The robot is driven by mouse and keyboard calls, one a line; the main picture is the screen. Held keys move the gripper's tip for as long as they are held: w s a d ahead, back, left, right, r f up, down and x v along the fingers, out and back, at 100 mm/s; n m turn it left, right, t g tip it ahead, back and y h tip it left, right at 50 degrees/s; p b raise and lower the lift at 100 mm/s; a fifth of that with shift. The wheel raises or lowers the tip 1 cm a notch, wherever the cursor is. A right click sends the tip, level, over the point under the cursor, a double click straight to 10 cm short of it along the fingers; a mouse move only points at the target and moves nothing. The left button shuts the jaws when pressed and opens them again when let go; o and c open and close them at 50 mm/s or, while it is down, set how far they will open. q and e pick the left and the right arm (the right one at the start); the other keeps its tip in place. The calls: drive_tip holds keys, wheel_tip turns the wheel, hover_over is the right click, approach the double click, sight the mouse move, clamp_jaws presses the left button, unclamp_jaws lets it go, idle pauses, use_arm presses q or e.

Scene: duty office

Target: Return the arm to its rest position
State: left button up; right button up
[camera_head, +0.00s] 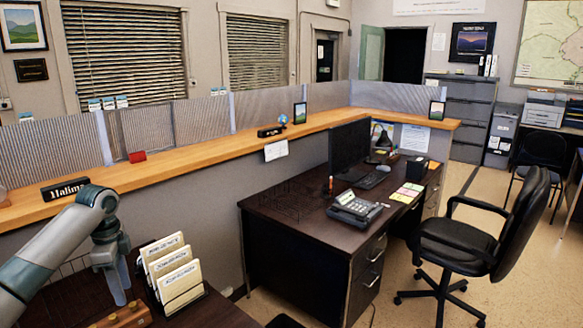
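My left arm (45,255) comes in from the lower left and bends down at a rounded wrist joint. My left gripper (118,294) points down at the near desk, beside the file rack. Its fingertips are close to a wooden object (124,316) on the desk; I cannot tell whether they touch it. The fingers look like one dark-grey shape, so their opening does not show. My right gripper is not in view.
A rack of cream folders (172,268) stands just right of my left gripper. A wooden ledge (215,147) with a nameplate (65,188) runs behind the arm. A dark desk (290,215) and black chair (470,240) stand further right, with open floor beyond.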

use_arm(q)
drive_tip(key=s+d+f+n+t+h, duration=0.1)
drive_tip(key=s+d+f, duration=0.85)
drive_tip(key=f, duration=0.25)
drive_tip(key=s+d+f+n, duration=0.2)
drive_tip(key=s+d+f, duration=0.6)
drive_tip(key=d+f, duration=0.4)
drive_tip(key=s+d+f+n+t, duration=0.1)
drive_tip(key=s+f+n, duration=0.1)
drive_tip(key=s, duration=0.4)
drive_tip(key=s+d+f+n+t, duration=0.1)
drive_tip(key=s+d+f+n, duration=0.1)
drive_tip(key=s, duration=0.5)
drive_tip(key=s+a+r+n, duration=0.1)
drive_tip(key=s+a+n, duration=0.15)
drive_tip(key=s, duration=0.45)
drive_tip(key=s+a+r+n, duration=0.2)
drive_tip(key=s+n, duration=0.1)
drive_tip(key=s, duration=0.3)
wheel_tip(320, 180, down, 29)
drive_tip(key=s, duration=0.2)
drive_tip(key=s+a+f+g+y, duration=0.1)
drive_tip(key=s+a+f+g, duration=0.1)
drive_tip(key=s+f, duration=1.5)
drive_tip(key=shift+s+a, duration=0.4)
drive_tip(key=shift+a, duration=0.05)
